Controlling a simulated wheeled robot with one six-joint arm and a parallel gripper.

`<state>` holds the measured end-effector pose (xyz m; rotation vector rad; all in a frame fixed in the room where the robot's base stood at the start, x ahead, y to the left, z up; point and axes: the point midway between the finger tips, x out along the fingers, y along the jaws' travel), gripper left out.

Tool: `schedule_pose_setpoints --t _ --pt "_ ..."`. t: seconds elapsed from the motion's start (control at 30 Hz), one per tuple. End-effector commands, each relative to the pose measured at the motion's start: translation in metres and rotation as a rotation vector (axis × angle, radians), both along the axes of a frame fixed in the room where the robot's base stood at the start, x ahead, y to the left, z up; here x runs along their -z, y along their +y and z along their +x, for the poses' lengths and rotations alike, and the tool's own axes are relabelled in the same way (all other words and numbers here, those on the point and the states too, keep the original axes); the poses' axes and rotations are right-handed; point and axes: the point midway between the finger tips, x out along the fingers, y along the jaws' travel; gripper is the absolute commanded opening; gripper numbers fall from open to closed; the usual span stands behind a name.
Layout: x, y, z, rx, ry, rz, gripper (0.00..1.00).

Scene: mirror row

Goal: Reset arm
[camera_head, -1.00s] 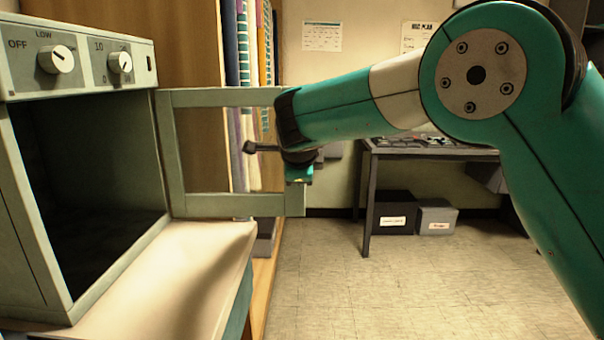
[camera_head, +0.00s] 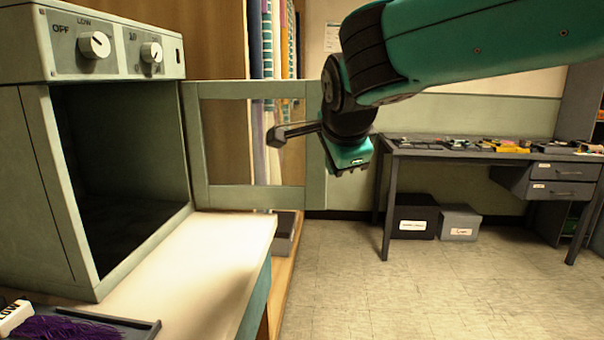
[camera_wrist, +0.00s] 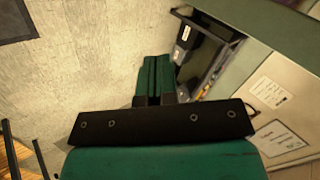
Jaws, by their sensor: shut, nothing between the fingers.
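My gripper (camera_head: 352,165) hangs at the end of my green arm in the head view, in front of the right edge of the open door frame (camera_head: 316,140). Whether it touches the frame cannot be told. In the wrist view my gripper's two green fingers (camera_wrist: 154,78) lie together, with nothing between them. An oven-like box (camera_head: 60,190) with two white knobs stands at the left on a pale counter (camera_head: 190,262). Its dark inside is visible and looks empty.
A grey desk (camera_head: 440,150) with small items stands at the back right. A black bin (camera_head: 413,222) and a grey bin (camera_head: 459,223) sit under it. A dark tray (camera_head: 140,328) with purple strands is at the lower left. The floor in the middle is clear.

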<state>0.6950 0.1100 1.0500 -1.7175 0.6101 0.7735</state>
Motion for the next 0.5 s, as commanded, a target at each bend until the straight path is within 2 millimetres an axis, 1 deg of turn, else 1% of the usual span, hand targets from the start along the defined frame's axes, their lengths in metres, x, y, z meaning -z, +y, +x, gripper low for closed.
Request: schedule_pose_setpoints --t 0.03,0.07,0.1,0.17,0.2,0.27,0.3,0.37,0.4,0.47,0.5 --pt "0.01 -0.015 -0.018 -0.134 0.056 -0.076 0.0" --pt "0.018 -0.022 -0.031 -0.237 0.091 -0.124 0.0" --pt "0.029 -0.03 -0.051 -0.384 0.137 -0.187 0.0" --pt "0.045 -0.041 -0.083 -0.61 0.194 -0.267 0.0" --pt "0.055 -0.047 -0.105 -0.755 0.222 -0.308 0.0" --pt "0.068 -0.053 -0.137 -0.956 0.248 -0.353 0.0" --pt "0.076 -0.056 -0.157 -1.08 0.258 -0.375 0.0" --pt "0.086 -0.06 -0.186 -1.251 0.26 -0.399 0.0" --pt "0.092 -0.062 -0.205 -1.357 0.255 -0.408 0.0" --pt "0.1 -0.064 -0.232 -1.507 0.238 -0.418 0.0" --pt "0.104 -0.065 -0.25 -1.602 0.221 -0.421 0.0"
